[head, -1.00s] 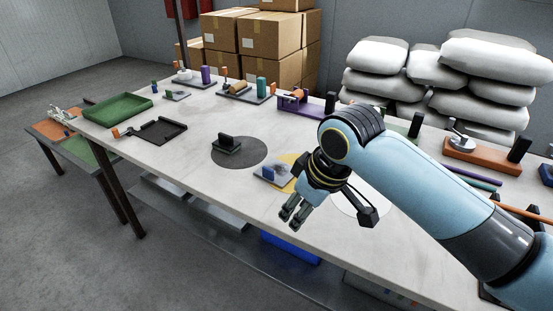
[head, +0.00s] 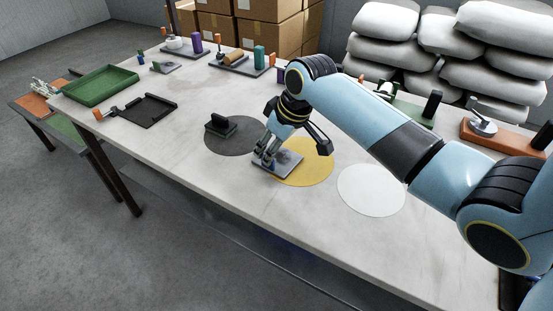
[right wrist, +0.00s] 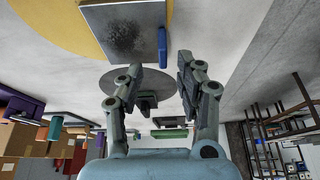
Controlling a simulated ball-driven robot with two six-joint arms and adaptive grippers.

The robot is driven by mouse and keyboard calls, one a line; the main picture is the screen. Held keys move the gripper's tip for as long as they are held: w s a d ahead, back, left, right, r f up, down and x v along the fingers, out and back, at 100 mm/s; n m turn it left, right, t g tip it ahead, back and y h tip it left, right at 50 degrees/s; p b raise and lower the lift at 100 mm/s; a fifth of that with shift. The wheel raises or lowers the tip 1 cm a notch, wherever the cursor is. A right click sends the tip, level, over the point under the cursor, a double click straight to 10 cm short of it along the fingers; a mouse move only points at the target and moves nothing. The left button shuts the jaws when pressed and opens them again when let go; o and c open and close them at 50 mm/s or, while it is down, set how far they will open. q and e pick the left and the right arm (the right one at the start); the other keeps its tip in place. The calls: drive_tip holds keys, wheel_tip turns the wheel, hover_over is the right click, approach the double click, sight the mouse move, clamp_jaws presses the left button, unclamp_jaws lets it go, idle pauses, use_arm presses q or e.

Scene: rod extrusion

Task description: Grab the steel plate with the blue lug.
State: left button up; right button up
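The steel plate (head: 289,163) lies on the table, overlapping the left part of a yellow disc (head: 319,172). In the right wrist view the plate (right wrist: 122,32) is grey with a dark mottled patch, and its upright blue lug (right wrist: 162,47) stands at its right edge. My right gripper (head: 263,161) is low at the plate's left end in the head view, mostly hiding the lug there. In the right wrist view the gripper (right wrist: 161,63) is open, with the lug lined up with the gap between its fingertips. I cannot tell whether they touch it. My left gripper is not in view.
A dark block with an upright lug (head: 221,126) stands on a grey disc (head: 238,148) to the left. A white disc (head: 371,190) to the right is bare. A black tray (head: 147,112) and a green tray (head: 95,86) lie farther left. The table's front strip is clear.

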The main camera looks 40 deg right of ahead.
sight(278, 155)
drive_tip(key=x, duration=0.3)
drive_tip(key=shift+s+a+f, duration=0.15)
drive_tip(key=shift+s+f, duration=0.1)
drive_tip(key=shift+f, duration=0.1)
drive_tip(key=shift+w+f, duration=0.1)
drive_tip(key=shift+f, duration=0.05)
drive_tip(key=shift+c, duration=1.1)
drive_tip(key=c, duration=0.5)
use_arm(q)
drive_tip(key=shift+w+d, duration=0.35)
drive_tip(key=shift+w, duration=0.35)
use_arm(e)
clamp_jaws()
